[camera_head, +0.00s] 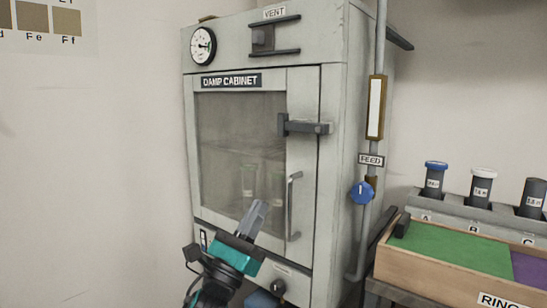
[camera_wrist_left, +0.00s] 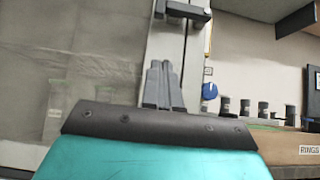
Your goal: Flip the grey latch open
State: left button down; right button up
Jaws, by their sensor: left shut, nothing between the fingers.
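The grey latch (camera_head: 305,126) is a dark grey bar lying level across the seam between the cabinet's glass door (camera_head: 240,150) and its right frame. It also shows at the top of the left wrist view (camera_wrist_left: 187,12). The door is closed, with a vertical metal handle (camera_head: 293,205) below the latch. My left gripper (camera_head: 262,205) is in front of the lower door, below and left of the latch and apart from it. Its fingers are together and empty, also in the left wrist view (camera_wrist_left: 162,82). My right gripper is not in view.
A pipe (camera_head: 367,225) with a blue knob (camera_head: 362,192) runs down the cabinet's right side. A wooden tray (camera_head: 425,265) and a rack of capped vials (camera_head: 433,180) stand at right. A gauge (camera_head: 203,46) and vent slider (camera_head: 272,38) sit above the door.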

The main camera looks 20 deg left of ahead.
aim_at(302, 127)
pick_arm(q)
jog(key=s+r+x, duration=0.2)
jog(key=x, duration=1)
jog(key=shift+w+a+r, duration=0.25)
jog(key=shift+w, duration=0.05)
jog(key=shift+a+r+m+g+h, duration=0.1)
jog(key=shift+r+m+g+h, duration=0.1)
jog(key=shift+m+h, duration=0.25)
jog(key=shift+a+r+m+g+h, duration=0.1)
jog(key=shift+m+g+h, duration=0.1)
jog(key=shift+m+h, duration=0.25)
